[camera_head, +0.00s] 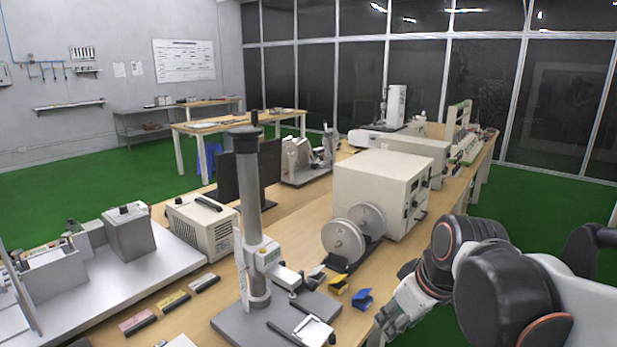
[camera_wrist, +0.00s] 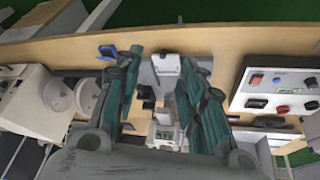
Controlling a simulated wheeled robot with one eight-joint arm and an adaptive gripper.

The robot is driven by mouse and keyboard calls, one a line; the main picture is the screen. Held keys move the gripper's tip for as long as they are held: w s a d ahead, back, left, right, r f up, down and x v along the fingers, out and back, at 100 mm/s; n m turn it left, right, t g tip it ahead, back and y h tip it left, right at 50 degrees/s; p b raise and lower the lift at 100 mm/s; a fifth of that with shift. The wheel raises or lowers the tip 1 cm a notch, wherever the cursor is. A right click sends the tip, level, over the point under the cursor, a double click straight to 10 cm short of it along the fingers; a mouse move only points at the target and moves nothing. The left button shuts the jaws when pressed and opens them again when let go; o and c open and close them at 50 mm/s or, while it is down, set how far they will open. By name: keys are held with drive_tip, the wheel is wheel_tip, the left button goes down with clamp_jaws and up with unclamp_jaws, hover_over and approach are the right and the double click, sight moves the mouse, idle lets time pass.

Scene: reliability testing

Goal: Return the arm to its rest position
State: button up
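My gripper (camera_head: 388,322) is at the lower right in the head view, at the end of my dark and white arm, beside the table's near right edge. In the wrist view my gripper (camera_wrist: 157,85) has its two green-padded fingers spread apart, with nothing held between them. Through the gap I see part of the test stand (camera_wrist: 165,66), out beyond the fingers. My arm is bent at the right of the head view. Its links partly hide the gripper there.
A grey column test stand (camera_head: 250,200) stands on the wooden table (camera_head: 305,200), left of my gripper. A beige machine with discs (camera_head: 380,185) stands behind. Green floor (camera_head: 535,205) is open at right.

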drive_tip(key=s+d+m+t+h, duration=0.1)
drive_tip(key=s+d+m+t, duration=0.1)
drive_tip(key=s+m, duration=0.4)
drive_tip(key=shift+s+d+f+t+h, duration=0.3)
drive_tip(key=shift+s+d, duration=0.4)
drive_tip(key=shift+s, duration=1.5)
